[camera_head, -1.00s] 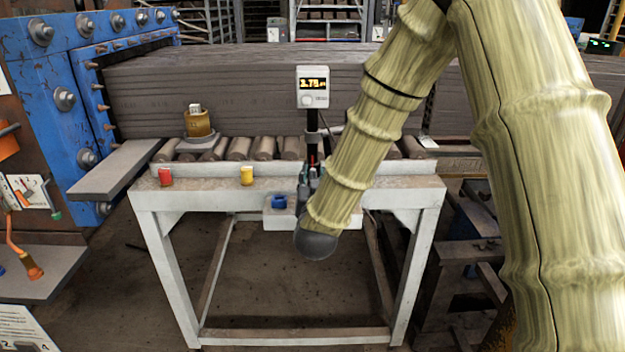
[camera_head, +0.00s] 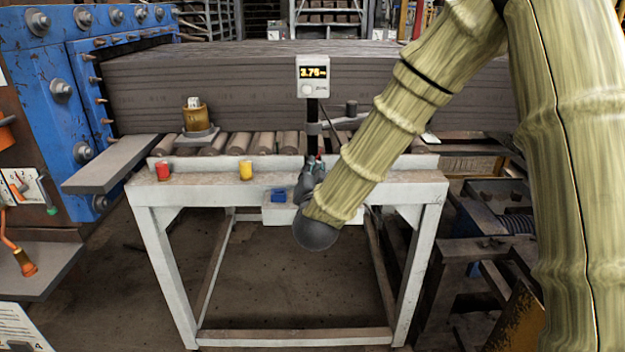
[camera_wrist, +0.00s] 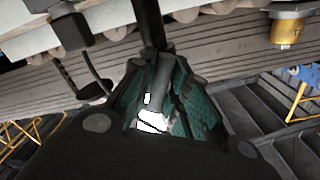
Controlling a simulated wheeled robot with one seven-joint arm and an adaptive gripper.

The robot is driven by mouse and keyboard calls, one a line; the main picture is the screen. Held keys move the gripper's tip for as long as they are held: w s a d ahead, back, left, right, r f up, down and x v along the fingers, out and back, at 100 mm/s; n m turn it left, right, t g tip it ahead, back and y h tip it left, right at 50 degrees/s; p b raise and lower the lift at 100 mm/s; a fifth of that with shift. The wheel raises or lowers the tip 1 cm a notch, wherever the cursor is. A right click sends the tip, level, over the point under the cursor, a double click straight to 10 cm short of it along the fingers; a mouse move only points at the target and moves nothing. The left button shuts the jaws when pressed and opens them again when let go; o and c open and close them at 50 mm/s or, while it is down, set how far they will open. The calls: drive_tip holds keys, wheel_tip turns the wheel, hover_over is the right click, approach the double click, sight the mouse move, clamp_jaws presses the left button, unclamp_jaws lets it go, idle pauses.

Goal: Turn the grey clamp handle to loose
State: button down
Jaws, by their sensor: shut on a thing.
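My gripper (camera_head: 309,178) is at the front edge of the white roller stand, in front of the dark post (camera_head: 313,120).
A display (camera_head: 312,76) tops the post. A brass piece (camera_head: 196,118) sits left on the rollers. Long grey clay (camera_head: 220,90) lies behind.

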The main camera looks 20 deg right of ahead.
drive_tip(key=m+b, duration=0.3)
drive_tip(key=shift+f+m, duration=0.25)
drive_tip(key=shift+m, duration=0.15)
drive_tip(key=m+b, duration=0.3)
drive_tip(key=shift+m, duration=0.3)
drive_tip(key=m+b, duration=0.4)
drive_tip(key=shift+m+b, duration=0.4)
drive_tip(key=shift+r+m+b, duration=0.1)
drive_tip(key=shift+m+b, duration=0.5)
drive_tip(key=shift+m, duration=0.2)
drive_tip(key=shift+r, duration=0.1)
drive_tip(key=c, duration=1.3)
unclamp_jaws()
